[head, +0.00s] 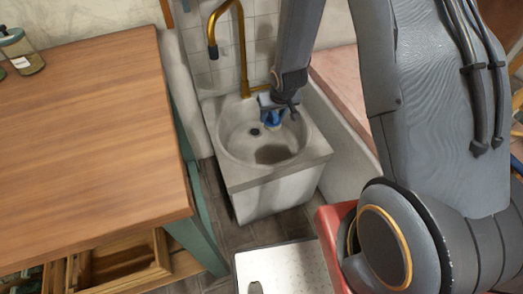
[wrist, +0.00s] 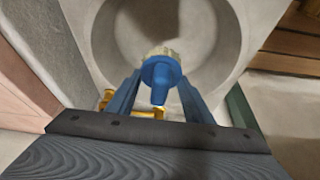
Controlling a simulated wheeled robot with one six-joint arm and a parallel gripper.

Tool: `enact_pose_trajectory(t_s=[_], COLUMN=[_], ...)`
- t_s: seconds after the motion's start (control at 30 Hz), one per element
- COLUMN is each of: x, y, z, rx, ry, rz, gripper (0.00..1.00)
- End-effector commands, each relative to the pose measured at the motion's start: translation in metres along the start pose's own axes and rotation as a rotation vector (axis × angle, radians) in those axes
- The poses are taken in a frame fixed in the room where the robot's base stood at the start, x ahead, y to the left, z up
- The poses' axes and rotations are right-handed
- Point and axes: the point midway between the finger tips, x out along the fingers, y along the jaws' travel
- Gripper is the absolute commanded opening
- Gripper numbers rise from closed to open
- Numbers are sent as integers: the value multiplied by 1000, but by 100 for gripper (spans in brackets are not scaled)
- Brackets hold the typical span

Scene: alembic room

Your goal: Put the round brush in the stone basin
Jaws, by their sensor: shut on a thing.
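The stone basin (head: 232,145) is a grey square block with a round bowl, below a brass tap, in the head view. In the wrist view its pale bowl (wrist: 112,42) fills the upper middle. My gripper (head: 273,117) is over the bowl, pointing down. In the wrist view my gripper (wrist: 158,88) has its blue fingers on either side of the round brush (wrist: 160,75), which has a blue handle and pale bristles. The gripper is shut on the brush. The bristles face the bowl; whether they touch it I cannot tell.
A brass tap (head: 242,45) rises behind the basin. A wooden table (head: 90,140) with an open drawer (head: 120,262) stands at the left, with a glass jar (head: 20,52) on it. A pink-topped ledge (head: 340,85) runs along the basin's right.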

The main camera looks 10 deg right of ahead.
Motion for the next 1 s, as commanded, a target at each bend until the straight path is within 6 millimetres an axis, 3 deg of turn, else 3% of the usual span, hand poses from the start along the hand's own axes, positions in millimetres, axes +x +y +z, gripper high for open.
enact_pose_trajectory(t_s=[0.03, 0.4, 0.6, 0.77, 1.0], x=[20, 105, 133, 143, 180], y=[-1, -10, -13, -15, -14], z=[0, -6, -8, -7, 8], rx=[-6, -47, -61, -66, -66], ry=[1, 1, 0, -1, -2], rz=[-2, -13, -17, -18, -18], gripper=[23, 23, 23, 23, 23])
